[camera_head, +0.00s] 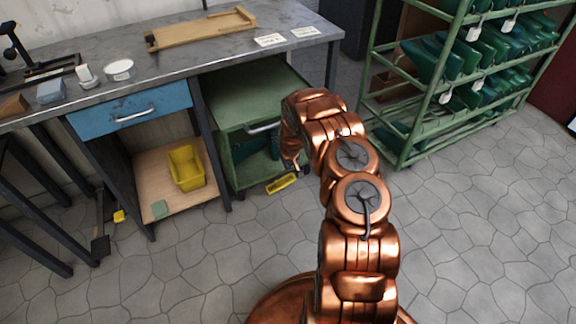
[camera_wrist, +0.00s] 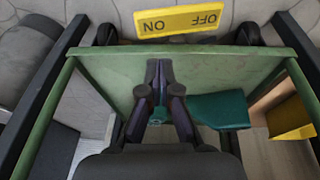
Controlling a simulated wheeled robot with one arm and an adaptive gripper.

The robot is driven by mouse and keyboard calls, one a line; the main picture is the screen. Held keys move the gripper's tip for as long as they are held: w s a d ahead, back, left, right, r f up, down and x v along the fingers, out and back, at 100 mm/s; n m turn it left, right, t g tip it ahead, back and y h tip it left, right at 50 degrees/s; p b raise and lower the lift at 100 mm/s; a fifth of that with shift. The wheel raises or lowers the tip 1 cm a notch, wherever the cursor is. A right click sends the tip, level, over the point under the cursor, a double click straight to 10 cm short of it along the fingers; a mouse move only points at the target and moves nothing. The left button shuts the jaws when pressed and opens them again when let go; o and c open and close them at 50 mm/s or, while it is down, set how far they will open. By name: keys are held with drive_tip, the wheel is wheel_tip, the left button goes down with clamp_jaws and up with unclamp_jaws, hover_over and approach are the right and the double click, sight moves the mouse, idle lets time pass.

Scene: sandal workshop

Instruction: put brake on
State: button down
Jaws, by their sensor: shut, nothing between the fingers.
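A green cart (camera_head: 245,95) stands under the workbench, with a grey handle (camera_head: 264,127) on its front. A yellow brake plate (camera_head: 281,184) sits low at its front, near the floor. In the wrist view the brake plate (camera_wrist: 178,20) shows the words OFF and ON upside down, beyond the edge of a green cart panel (camera_wrist: 110,70). My gripper (camera_wrist: 159,68) is shut and empty. Its fingers point toward the plate and appear over the green panel, apart from the plate in the picture. In the head view my arm hides part of the cart's right side.
The workbench (camera_head: 210,48) has a blue drawer (camera_head: 130,108) and a low shelf with a yellow bin (camera_head: 185,167). Dark green material (camera_wrist: 218,110) lies inside the cart. The floor at front right is clear.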

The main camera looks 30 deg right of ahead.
sight(288, 178)
drive_tip(key=b+x, duration=0.1)
drive_tip(key=x, duration=0.2)
drive_tip(key=b+x, duration=0.1)
drive_tip(key=x, duration=0.2)
drive_tip(key=s+b+x, duration=0.1)
drive_tip(key=x, duration=0.2)
drive_tip(key=shift+d+f, duration=0.25)
drive_tip(key=shift+f, duration=0.05)
